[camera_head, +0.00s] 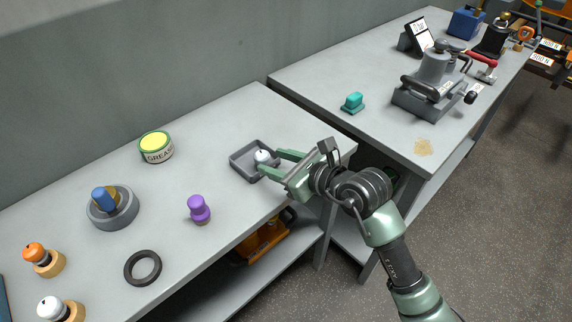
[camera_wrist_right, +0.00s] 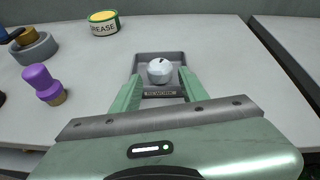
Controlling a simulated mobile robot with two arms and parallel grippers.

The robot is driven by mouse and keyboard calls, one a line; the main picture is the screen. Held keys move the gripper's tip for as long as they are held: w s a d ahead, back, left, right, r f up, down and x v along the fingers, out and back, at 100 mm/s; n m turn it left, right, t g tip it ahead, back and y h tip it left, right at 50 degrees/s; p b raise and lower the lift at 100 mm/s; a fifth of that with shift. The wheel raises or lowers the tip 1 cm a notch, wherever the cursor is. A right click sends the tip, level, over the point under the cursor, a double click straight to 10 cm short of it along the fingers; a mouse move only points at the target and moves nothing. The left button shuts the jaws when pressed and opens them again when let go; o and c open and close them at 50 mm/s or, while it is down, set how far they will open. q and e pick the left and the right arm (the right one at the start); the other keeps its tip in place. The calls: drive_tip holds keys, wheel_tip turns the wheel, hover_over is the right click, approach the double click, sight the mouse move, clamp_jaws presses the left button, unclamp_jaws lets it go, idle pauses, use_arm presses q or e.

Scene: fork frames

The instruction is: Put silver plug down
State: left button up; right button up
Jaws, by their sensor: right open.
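The silver plug (camera_head: 262,157), with a pale round top and a small dark mark, sits in a shallow grey tray (camera_head: 240,165) near the right end of the near bench. In the right wrist view the plug (camera_wrist_right: 160,70) is inside the tray (camera_wrist_right: 140,62), between my green fingers. My right gripper (camera_head: 268,163) is open, with one finger on each side of the plug and a gap showing at both sides. The plug's lower part is hidden in the head view. My left gripper is not in view.
A purple plug (camera_head: 199,208), black ring (camera_head: 143,268), grease tin (camera_head: 156,148) and grey round holder with a blue-topped piece (camera_head: 112,210) stand left. Orange (camera_head: 36,254) and white (camera_head: 50,307) knobs are at bottom left. A teal block (camera_head: 353,101) is on the far bench, across a gap.

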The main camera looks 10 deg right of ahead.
drive_tip(key=v, duration=0.3)
drive_tip(key=shift+s+r, duration=0.1)
drive_tip(key=shift+s, duration=0.05)
drive_tip(key=shift+s+d, duration=0.1)
drive_tip(key=shift+s, duration=0.05)
drive_tip(key=shift+r, duration=0.15)
